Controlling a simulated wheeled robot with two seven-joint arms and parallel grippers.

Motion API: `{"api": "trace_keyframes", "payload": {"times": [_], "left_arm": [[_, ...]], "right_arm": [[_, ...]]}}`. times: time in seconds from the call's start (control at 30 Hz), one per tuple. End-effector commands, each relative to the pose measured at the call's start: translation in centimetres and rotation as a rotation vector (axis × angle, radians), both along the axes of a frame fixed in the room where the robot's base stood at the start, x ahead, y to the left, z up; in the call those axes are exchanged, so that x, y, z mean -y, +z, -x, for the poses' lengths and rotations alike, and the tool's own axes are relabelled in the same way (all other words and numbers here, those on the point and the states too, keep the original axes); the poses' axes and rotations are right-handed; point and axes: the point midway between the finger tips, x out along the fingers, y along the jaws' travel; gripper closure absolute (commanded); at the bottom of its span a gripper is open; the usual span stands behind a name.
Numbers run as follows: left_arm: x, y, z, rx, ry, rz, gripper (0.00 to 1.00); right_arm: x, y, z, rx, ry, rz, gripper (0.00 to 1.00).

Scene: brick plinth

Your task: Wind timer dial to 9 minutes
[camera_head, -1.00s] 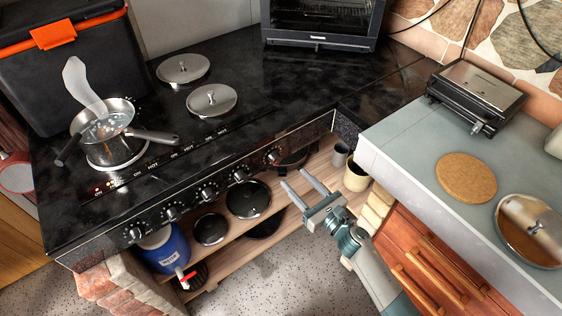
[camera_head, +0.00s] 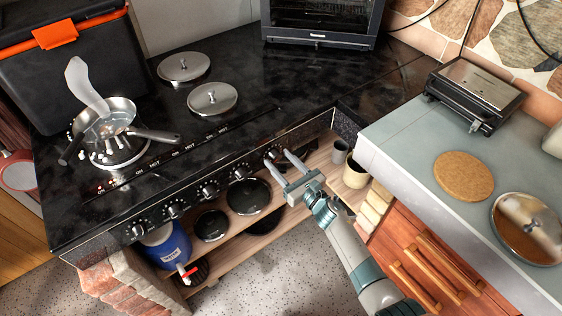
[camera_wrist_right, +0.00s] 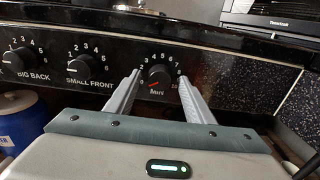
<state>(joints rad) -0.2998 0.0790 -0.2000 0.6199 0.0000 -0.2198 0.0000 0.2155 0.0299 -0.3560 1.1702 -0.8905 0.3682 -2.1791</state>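The timer dial (camera_wrist_right: 158,76) is a round black knob on the black stove front, with white numbers around it and red lettering below. Its pointer is too small to read surely. It also shows in the head view, at the right end of the knob row (camera_head: 272,154). My right gripper (camera_wrist_right: 159,84) is open, with one finger left and one right of the dial in the wrist view. In the head view my right gripper (camera_head: 279,158) reaches the stove front at this dial. I cannot tell whether the fingers touch it. My left gripper is not in view.
Other knobs (camera_head: 210,190) line the stove front to the left. A pan (camera_head: 103,118) stands on the left burner. A shelf with lids (camera_head: 248,196) lies below. Wooden drawers (camera_head: 430,270) and a grey counter (camera_head: 400,135) are at the right of my right arm.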

Motion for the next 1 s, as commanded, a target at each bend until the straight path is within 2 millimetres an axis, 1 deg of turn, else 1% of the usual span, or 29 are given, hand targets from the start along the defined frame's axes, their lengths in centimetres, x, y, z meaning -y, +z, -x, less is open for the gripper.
{"api": "trace_keyframes", "payload": {"times": [0.03,0.07,0.1,0.17,0.57,0.77,1.0], "left_arm": [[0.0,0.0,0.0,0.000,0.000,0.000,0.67],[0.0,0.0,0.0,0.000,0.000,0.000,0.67],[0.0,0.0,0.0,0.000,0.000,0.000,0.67],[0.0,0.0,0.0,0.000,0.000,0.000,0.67],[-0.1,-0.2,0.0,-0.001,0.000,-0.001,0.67],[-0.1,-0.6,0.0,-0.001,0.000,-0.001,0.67],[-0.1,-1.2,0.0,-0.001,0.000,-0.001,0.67]], "right_arm": [[0.0,0.0,0.0,0.000,0.000,0.000,0.61],[0.0,0.0,0.0,0.000,0.000,0.000,0.68],[0.0,0.0,0.0,0.000,0.000,0.000,0.78],[0.0,0.0,0.0,0.000,0.000,0.000,0.92],[0.0,0.0,0.0,-0.019,0.001,-0.027,0.92],[0.0,-0.1,0.1,-0.069,0.001,-0.096,0.92],[0.0,-0.1,0.0,-0.171,0.002,-0.237,0.92]]}}
